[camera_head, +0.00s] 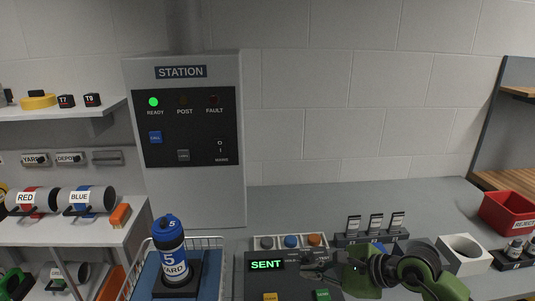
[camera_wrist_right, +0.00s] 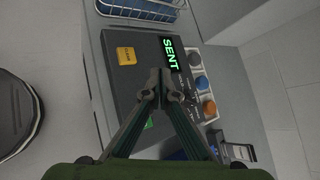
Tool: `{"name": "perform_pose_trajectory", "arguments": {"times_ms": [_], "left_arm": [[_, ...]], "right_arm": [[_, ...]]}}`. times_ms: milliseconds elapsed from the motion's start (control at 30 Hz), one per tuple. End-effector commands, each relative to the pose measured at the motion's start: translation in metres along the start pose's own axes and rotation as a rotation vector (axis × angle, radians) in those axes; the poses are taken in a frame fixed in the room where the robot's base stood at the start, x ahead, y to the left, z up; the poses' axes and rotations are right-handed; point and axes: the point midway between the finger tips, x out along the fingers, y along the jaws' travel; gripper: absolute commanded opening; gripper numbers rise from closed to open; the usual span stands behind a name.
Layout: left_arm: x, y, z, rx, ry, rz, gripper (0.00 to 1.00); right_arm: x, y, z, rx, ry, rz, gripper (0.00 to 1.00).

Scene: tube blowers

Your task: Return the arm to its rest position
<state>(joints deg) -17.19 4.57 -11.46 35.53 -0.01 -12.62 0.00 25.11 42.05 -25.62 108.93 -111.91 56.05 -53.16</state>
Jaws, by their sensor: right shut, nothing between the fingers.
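My right arm comes in from the lower right in the head view, with green links and a dark gripper (camera_head: 318,262). The gripper is over the dark control console, just right of its green "SENT" display (camera_head: 266,264). In the right wrist view my right gripper (camera_wrist_right: 160,76) has its fingertips together and empty above the console (camera_wrist_right: 122,88). The "SENT" display (camera_wrist_right: 170,54) shows just beyond the fingertips. A yellow button (camera_wrist_right: 126,55) is to the left, and a green button is partly hidden by the fingers. My left gripper is in neither view.
Coloured knobs (camera_head: 290,241) sit behind the console. The counter behind is clear.

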Motion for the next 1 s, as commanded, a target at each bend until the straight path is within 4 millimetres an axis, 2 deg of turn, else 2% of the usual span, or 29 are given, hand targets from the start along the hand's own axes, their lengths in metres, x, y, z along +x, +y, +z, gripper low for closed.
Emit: {"name": "perform_pose_trajectory", "arguments": {"times_ms": [33,100,200,267,333,367,467,567,600,667,700,767,800,867,900,1000], "left_arm": [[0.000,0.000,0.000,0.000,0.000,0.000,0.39],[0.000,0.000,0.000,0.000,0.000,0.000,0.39],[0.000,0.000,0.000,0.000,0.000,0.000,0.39],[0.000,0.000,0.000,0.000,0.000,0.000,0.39],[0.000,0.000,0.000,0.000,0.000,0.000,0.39],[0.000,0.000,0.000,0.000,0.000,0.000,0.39],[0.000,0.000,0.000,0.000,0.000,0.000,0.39],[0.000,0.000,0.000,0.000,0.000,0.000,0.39],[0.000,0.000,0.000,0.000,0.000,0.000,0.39],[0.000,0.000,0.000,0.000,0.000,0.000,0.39],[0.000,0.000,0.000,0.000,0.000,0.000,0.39],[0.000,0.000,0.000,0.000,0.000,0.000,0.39],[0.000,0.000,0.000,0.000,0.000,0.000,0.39],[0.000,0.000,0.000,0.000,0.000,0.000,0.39],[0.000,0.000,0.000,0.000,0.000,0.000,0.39],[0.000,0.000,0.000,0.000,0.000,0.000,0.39]], "right_arm": [[0.005,0.010,0.030,0.086,-0.120,-0.012,0.00],[0.001,0.014,0.078,0.259,-0.323,-0.044,0.00],[-0.022,0.004,0.131,0.560,-0.603,-0.095,0.00],[-0.042,-0.010,0.148,0.759,-0.755,-0.129,0.00],[-0.067,-0.028,0.151,1.005,-0.917,-0.174,0.00],[-0.077,-0.036,0.147,1.114,-0.979,-0.195,0.00],[-0.105,-0.057,0.115,1.493,-1.164,-0.276,0.00],[-0.122,-0.061,0.058,1.890,-1.303,-0.381,0.00],[-0.125,-0.056,0.031,2.051,-1.343,-0.432,0.00],[-0.126,-0.040,-0.010,2.294,-1.386,-0.519,0.00],[-0.124,-0.024,-0.037,2.453,-1.401,-0.584,0.00],[-0.120,0.006,-0.072,2.674,-1.404,-0.687,0.00],[-0.117,0.029,-0.092,-2.659,1.316,0.720,0.00],[-0.112,0.067,-0.116,-2.528,1.138,0.742,0.00],[-0.109,0.093,-0.129,-2.446,1.032,0.756,0.00],[-0.103,0.151,-0.146,-2.274,0.817,0.785,0.00]]}}
